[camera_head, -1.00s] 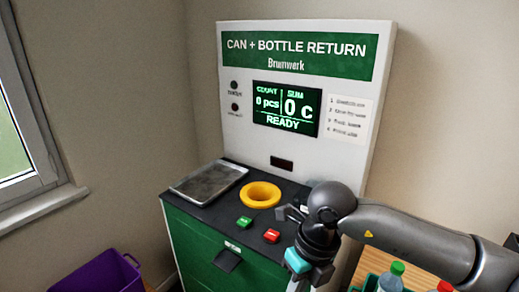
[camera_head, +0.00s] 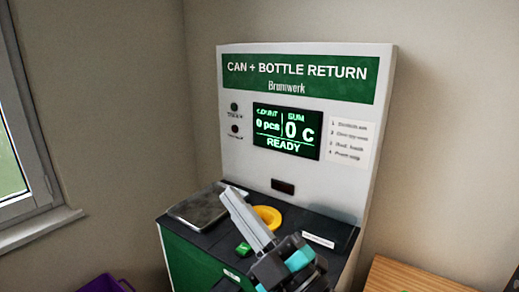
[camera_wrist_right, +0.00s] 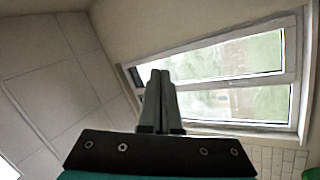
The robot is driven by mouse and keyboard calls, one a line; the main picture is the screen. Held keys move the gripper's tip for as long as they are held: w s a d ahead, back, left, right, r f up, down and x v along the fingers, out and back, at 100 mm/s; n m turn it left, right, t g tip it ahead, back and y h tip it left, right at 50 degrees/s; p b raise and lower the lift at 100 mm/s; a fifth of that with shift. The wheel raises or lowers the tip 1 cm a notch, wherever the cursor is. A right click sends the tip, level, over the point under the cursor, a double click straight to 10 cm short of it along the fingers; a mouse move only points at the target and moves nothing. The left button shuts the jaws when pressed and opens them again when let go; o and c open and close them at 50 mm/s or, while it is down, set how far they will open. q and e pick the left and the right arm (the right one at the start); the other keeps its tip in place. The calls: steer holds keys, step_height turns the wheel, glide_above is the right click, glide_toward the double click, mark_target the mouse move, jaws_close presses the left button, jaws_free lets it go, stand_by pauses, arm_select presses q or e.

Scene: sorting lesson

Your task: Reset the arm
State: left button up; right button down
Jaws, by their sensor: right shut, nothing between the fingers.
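My right gripper (camera_head: 229,193) is raised in front of the can and bottle return machine (camera_head: 210,75), its fingers pointing up and to the left. The fingers are together with nothing between them. In the right wrist view the shut fingers (camera_wrist_right: 160,76) point toward a window and the ceiling. In the head view the gripper covers part of the machine's dark top, including part of the yellow ring (camera_head: 268,214) and the green button (camera_head: 243,249). The red button is hidden. My left gripper is not in view.
The machine's screen (camera_head: 287,132) reads 0 pcs, 0 c, READY. A grey metal tray (camera_head: 198,208) lies on its top at left. A purple bin (camera_head: 104,284) is at lower left, a wooden surface (camera_head: 410,276) at lower right. A window (camera_head: 15,140) is at far left.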

steer(key=d+f+m+g+h, duration=0.2)
steer(key=d+f+m+h, duration=1.35)
steer(key=f, duration=0.25)
steer(key=s+d+f+m+g, duration=0.35)
steer(key=s+f+g, duration=0.75)
steer(key=s+f, duration=0.6)
steer(key=s+f+g+b, duration=0.1)
steer(key=s+f+b, duration=0.25)
steer(key=f, duration=1.15)
steer(key=s+f+g+b, duration=0.15)
steer(key=f+b, duration=0.25)
steer(key=f, duration=1.1)
arm_select(q)
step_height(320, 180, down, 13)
steer(key=b, duration=0.5)
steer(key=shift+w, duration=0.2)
arm_select(e)
steer(key=s+d+f+n, duration=0.1)
steer(key=s+d+f, duration=0.2)
steer(key=s+f, duration=1.1)
step_height(320, 180, down, 4)
steer(key=shift+s+r+g, duration=0.25)
steer(key=shift+s+g, duration=0.1)
